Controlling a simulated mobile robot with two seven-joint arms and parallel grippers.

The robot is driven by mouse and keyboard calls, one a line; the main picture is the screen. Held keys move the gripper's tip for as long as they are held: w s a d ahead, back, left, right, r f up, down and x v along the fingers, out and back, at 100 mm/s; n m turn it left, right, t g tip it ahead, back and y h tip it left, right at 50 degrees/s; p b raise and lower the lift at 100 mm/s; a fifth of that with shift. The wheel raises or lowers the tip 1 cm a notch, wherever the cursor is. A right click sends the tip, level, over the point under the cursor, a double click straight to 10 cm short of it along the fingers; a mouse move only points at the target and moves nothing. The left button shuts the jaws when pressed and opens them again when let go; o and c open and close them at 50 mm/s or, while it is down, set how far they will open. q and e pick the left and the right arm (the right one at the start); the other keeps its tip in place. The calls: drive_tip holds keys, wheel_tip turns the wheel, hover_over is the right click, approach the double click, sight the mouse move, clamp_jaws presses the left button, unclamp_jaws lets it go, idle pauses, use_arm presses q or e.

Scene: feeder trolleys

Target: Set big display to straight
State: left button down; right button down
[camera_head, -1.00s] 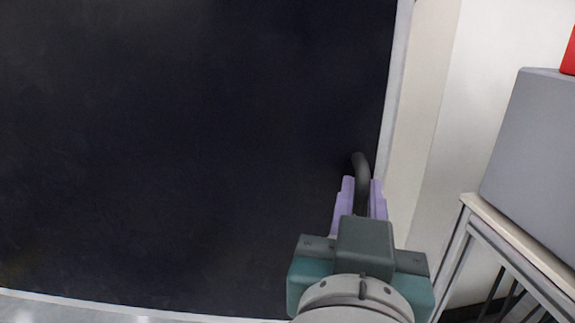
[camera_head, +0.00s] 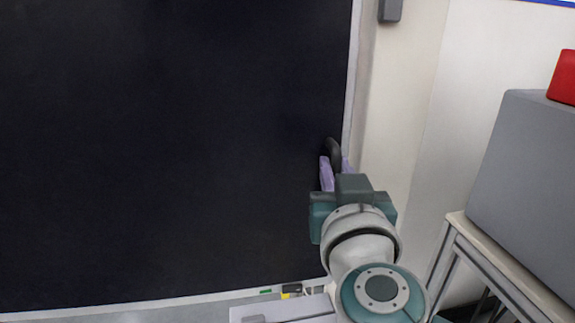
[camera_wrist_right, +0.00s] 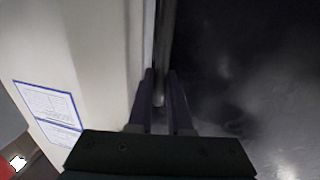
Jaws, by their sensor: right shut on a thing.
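The big display is a large dark panel (camera_head: 170,140) with a thin light frame, filling the left and middle of the head view. A dark curved handle (camera_head: 333,150) stands out at its right edge. My right gripper (camera_head: 336,170), with purple fingers, is shut on this handle. In the right wrist view the fingers (camera_wrist_right: 160,95) close on either side of the handle bar (camera_wrist_right: 160,85), with the dark panel (camera_wrist_right: 240,70) to the right. My left gripper is not in view.
A pale wall (camera_head: 405,110) stands right of the display. A grey box (camera_head: 530,180) with a red object (camera_head: 563,78) on it rests on a metal-framed table (camera_head: 470,235) at the right. Small items (camera_head: 290,290) show below the display's lower edge.

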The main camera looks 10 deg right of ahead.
drive_tip(key=shift+r, duration=0.15)
drive_tip(key=c, duration=1.1)
unclamp_jaws()
drive_tip(key=p+v, duration=0.2)
drive_tip(key=v, duration=0.8)
